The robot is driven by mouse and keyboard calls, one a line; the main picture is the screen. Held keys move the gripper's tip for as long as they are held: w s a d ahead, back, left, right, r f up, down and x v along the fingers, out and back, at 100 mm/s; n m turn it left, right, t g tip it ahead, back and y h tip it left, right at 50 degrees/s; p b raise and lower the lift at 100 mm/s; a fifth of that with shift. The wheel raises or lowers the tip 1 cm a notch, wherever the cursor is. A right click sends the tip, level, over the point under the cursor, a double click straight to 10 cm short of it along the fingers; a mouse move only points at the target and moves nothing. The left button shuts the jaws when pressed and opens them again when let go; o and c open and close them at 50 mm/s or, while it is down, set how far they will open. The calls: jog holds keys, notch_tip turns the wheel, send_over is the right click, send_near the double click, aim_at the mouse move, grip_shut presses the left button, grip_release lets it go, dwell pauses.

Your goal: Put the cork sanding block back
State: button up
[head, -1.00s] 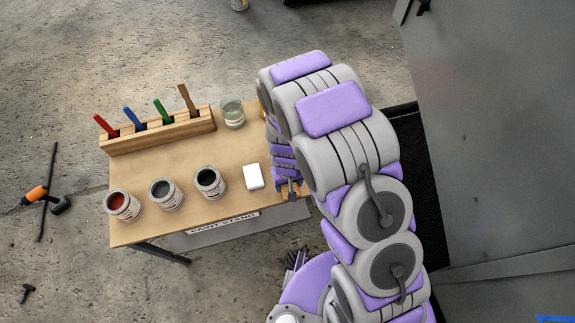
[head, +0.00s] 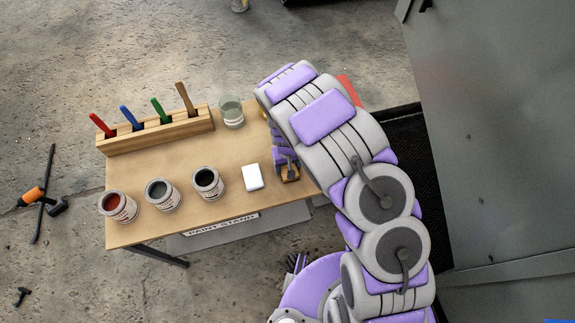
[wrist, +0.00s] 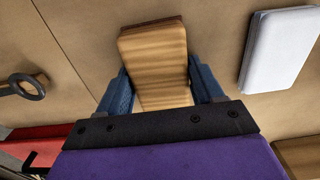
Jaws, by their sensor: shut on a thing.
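The cork sanding block (wrist: 154,50) is a brown, grained block between the two blue fingers of my gripper (wrist: 163,88) in the wrist view. My gripper is shut on it. In the head view the block's small brown end (head: 291,178) shows below my gripper (head: 286,161), over the right part of the table (head: 190,160). I cannot tell whether the block touches the tabletop. A white block (head: 253,177) lies to its left in the head view; the wrist view shows this white block (wrist: 280,50) to the right, apart from the cork block.
Three paint cans (head: 161,194) stand along the table's front. A wooden rack (head: 160,135) with several coloured handles and a glass jar (head: 231,112) stand at the back. A grey metal panel (head: 485,130) rises at right. The wrist view shows a dark ring (wrist: 27,87).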

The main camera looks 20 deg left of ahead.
jog(key=o, duration=1)
notch_tip(320, 180, up, 12)
jog(key=p, duration=0.2)
jog(key=shift+p, duration=0.35)
